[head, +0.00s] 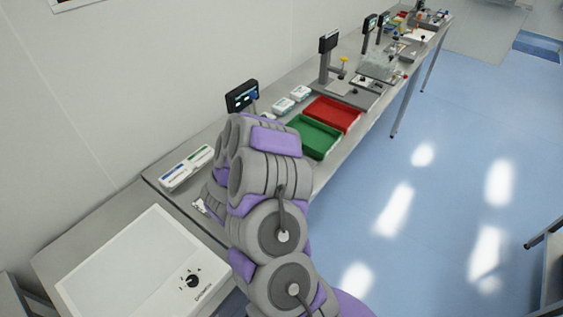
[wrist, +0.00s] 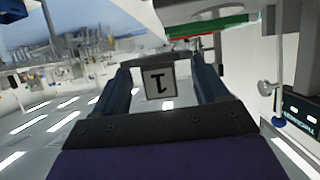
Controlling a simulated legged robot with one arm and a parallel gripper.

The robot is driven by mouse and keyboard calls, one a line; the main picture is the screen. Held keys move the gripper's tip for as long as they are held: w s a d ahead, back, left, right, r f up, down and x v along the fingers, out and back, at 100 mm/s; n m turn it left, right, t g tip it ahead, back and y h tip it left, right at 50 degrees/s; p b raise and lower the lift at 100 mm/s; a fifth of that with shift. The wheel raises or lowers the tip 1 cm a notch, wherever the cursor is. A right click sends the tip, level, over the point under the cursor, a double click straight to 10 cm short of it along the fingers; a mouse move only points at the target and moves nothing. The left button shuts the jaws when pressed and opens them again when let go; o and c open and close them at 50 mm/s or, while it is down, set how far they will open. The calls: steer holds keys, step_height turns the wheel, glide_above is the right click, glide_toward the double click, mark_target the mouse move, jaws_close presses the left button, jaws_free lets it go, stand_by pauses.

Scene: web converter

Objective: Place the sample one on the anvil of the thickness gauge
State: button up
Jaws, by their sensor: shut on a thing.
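In the wrist view my gripper (wrist: 163,72) is shut on sample one (wrist: 160,83), a small pale piece with a dark "1" that appears upside down. The sample sits between the two dark fingers. A thickness gauge with a dark display (head: 242,95) stands by the wall in the head view, just beyond my arm. A display (wrist: 299,113), a thin rod and a blue knob, which look like the same gauge, show at the right of the wrist view, apart from the sample. My arm hides the gripper, the sample and the gauge's lower part in the head view; I cannot make out the anvil.
A green tray (head: 314,151) and a red tray (head: 350,111) lie right of my arm on the bench. Small white boxes (head: 283,105) stand behind them. A white case (head: 186,168) lies left, a light panel (head: 150,262) nearer. Other instruments stand farther along.

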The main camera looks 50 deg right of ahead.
steer(key=w+d, duration=0.3)
steer(key=w, duration=0.1)
steer(key=w+d+f, duration=0.1)
steer(key=w+d, duration=0.6)
steer(key=shift+w+d+f+b, duration=0.2)
steer(key=shift+w+f+b, duration=0.1)
steer(key=shift+w+b, duration=0.1)
steer(key=shift+f+b, duration=0.3)
steer(key=shift+f, duration=1.55)
steer(key=shift+r, duration=0.1)
steer(key=o, duration=1)
steer(key=shift+o, duration=0.2)
